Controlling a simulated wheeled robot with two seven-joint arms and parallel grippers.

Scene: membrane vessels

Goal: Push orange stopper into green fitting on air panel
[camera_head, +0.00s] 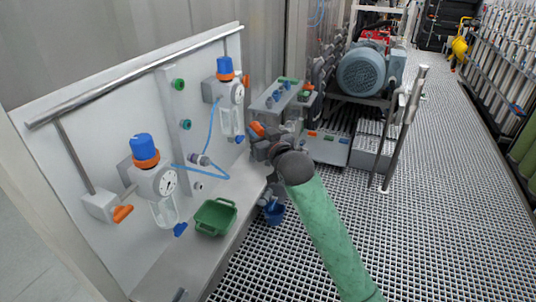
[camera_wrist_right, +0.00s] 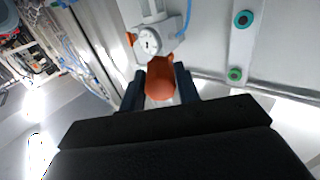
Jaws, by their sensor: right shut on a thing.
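My right gripper (camera_head: 262,138) is shut on the orange stopper (camera_wrist_right: 160,80), which sits between its two dark fingers in the right wrist view. In the head view the stopper (camera_head: 257,129) shows in front of the air panel's right end, clear of the fittings. The pale air panel (camera_head: 75,160) stands at the left. A grey vertical strip on it carries a green fitting (camera_head: 178,84) near the top and a teal fitting (camera_head: 185,124) below. The wrist view also shows the green fitting (camera_wrist_right: 235,74) and the teal one (camera_wrist_right: 243,20), right of the stopper. My left gripper is out of view.
Two blue-capped regulators (camera_head: 145,148) (camera_head: 225,68) with gauges flank the strip, and a blue hose (camera_head: 213,125) hangs between them. A green tray (camera_head: 215,216) sits on the ledge below. The grating floor at right is open.

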